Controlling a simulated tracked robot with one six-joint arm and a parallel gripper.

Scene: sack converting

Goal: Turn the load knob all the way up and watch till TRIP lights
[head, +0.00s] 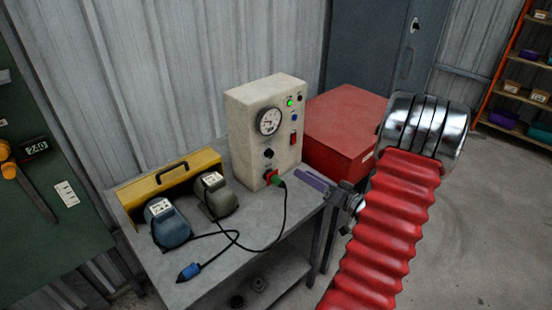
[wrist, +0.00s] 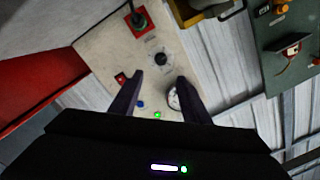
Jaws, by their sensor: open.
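The cream test box (head: 240,130) stands at the back of the grey bench. Its black knob (head: 268,153) is on the lower front and also shows in the wrist view (wrist: 161,59). A round gauge (head: 269,121) is above the knob. A green lamp (head: 289,103) is lit; a small dark spot (head: 299,98) beside it looks unlit, and I cannot read whether it is TRIP. My gripper (head: 300,176) is open and empty, in front of the box. In the wrist view its fingers (wrist: 159,78) stand apart around the line to the knob, apparently short of it.
A green plug (head: 277,181) sits in the red socket below the knob, its black cable running over the bench (head: 190,292). Blue (head: 170,228) and grey-green (head: 217,197) units and a yellow case (head: 135,192) are left. A red box (head: 345,115) is right.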

